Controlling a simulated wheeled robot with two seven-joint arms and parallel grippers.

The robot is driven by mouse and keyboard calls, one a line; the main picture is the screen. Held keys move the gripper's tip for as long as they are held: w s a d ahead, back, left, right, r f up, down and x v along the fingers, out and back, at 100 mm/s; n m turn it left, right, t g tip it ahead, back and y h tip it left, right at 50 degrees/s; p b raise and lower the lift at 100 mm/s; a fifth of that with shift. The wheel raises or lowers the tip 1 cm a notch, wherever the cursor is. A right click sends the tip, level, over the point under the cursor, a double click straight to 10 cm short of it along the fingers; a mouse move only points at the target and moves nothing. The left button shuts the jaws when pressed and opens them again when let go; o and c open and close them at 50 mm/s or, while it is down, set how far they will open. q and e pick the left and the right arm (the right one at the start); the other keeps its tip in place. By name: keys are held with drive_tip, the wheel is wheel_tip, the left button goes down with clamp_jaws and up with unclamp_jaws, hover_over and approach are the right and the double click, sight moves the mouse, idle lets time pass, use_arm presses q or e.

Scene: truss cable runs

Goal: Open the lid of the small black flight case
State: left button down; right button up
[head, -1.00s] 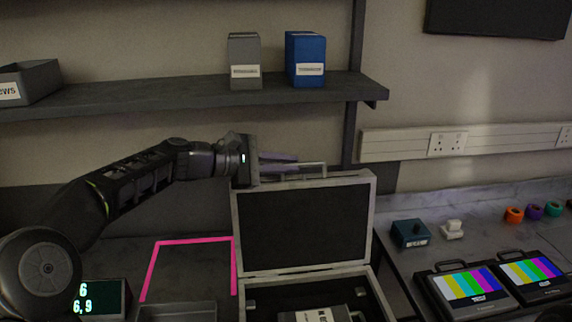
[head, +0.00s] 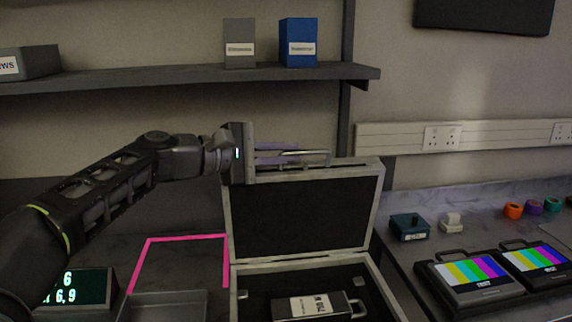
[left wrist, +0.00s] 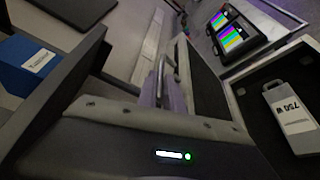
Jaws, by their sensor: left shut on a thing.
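The black flight case (head: 233,300) with pale metal edging stands on the worktop in the middle of the head view. Its lid (head: 300,212) is raised to about upright, its dark lining facing me. My left gripper (head: 300,155) is at the top edge of the lid, its fingers shut on the lid's metal handle (head: 318,159). The lid lining also shows in the left wrist view (left wrist: 205,85). Inside the case lies a grey unit with a white label (head: 310,307). My right gripper is not in view.
A shelf (head: 180,80) with a grey box (head: 239,45) and a blue box (head: 298,45) hangs above and behind the lid. A pink outline (head: 187,238) and a grey tray (head: 165,306) lie left of the case. Two colour-bar monitors (head: 480,275) stand to the right.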

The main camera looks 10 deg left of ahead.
use_arm(q)
drive_tip(key=shift+w+a+f, duration=0.2)
drive_tip(key=shift+a+f, duration=0.05)
drive_tip(key=shift+f, duration=0.1)
drive_tip(key=c, duration=1.6)
unclamp_jaws()
drive_tip(key=shift+o, duration=0.6)
drive_tip(key=shift+r, duration=0.2)
drive_tip(key=shift+s, duration=0.1)
drive_tip(key=b+v, duration=0.1)
drive_tip(key=v, duration=0.6)
drive_tip(key=shift+s+a, duration=0.2)
drive_tip(key=shift+s, duration=0.05)
drive_tip(key=shift+r, duration=0.15)
